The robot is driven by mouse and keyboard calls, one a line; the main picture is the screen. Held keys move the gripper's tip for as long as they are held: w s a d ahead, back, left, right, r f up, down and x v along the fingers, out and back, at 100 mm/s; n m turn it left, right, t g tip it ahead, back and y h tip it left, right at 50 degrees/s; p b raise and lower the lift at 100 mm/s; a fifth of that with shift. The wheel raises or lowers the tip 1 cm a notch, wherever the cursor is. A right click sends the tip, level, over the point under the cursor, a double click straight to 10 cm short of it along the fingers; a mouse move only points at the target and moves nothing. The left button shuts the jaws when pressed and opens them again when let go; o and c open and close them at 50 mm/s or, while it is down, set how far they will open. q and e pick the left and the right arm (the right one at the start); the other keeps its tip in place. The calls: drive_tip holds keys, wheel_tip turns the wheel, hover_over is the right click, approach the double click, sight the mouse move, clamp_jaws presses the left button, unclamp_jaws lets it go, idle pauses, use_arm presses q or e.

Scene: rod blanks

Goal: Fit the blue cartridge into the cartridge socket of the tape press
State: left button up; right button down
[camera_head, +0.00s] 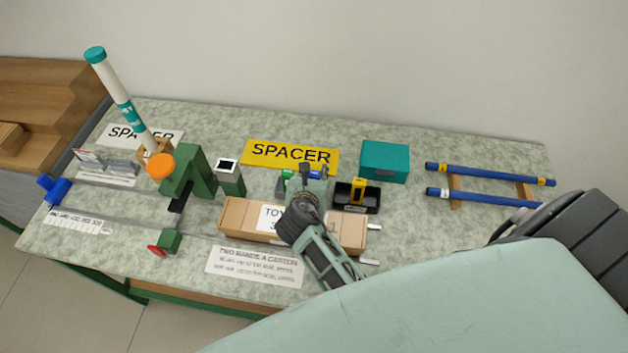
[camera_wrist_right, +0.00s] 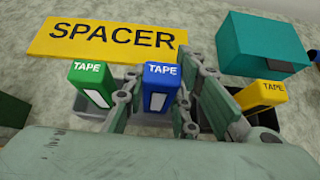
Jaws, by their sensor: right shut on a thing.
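The blue cartridge (camera_wrist_right: 161,88), labelled TAPE, is upright between the fingers of my right gripper (camera_wrist_right: 163,98) in the right wrist view. In the head view the right gripper (camera_head: 304,180) is over the back middle of the bench, and only a bit of blue shows beside it. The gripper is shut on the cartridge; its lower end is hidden. The green tape press (camera_head: 190,172) stands to the left. A green block with a dark, white-rimmed top opening (camera_head: 227,166) stands beside it; I cannot tell for sure that this is the socket. My left gripper is not in view.
A green cartridge (camera_wrist_right: 91,84) stands close left of the blue one, at a grey tray (camera_wrist_right: 87,107). A yellow cartridge (camera_head: 357,192) stands in a black tray (camera_head: 343,203) to the right. A long carton (camera_head: 233,214) lies in front. A teal box (camera_head: 385,161) sits behind.

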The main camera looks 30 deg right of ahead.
sight(314, 171)
wheel_tip(314, 171, up, 3)
drive_tip(key=shift+r, duration=0.1)
drive_tip(key=s+d+r, duration=0.3)
drive_tip(key=s+r, duration=0.4)
drive_tip(key=s, duration=0.4)
drive_tip(key=shift+d+b, duration=0.3)
